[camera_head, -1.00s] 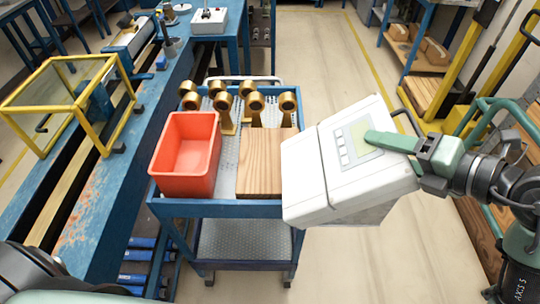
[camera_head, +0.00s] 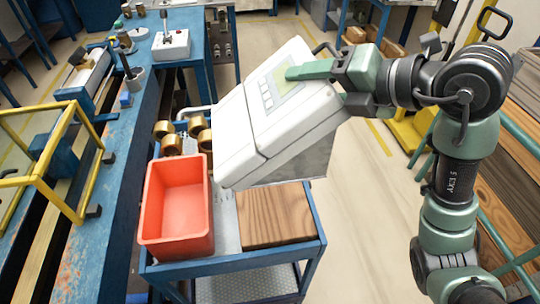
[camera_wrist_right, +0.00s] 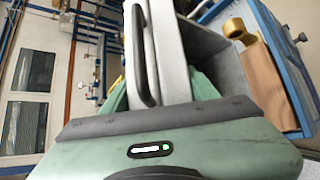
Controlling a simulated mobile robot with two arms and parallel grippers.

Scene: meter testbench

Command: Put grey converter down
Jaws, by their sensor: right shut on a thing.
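The grey converter (camera_head: 262,125) is a white-grey box with a small display and buttons. It hangs tilted above the blue cart (camera_head: 235,262), over the wooden board (camera_head: 274,216). My right gripper (camera_head: 318,70) is shut on it at its upper side; one green finger lies across the display. In the right wrist view the converter (camera_wrist_right: 170,60) fills the middle, with its black handle (camera_wrist_right: 145,60) in front. My left gripper is not in view.
An empty red bin (camera_head: 178,203) stands on the cart, left of the board. Several brass meters (camera_head: 172,143) stand behind, partly hidden by the converter. A blue bench with a yellow frame (camera_head: 75,160) is at left. The board's visible front part is bare.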

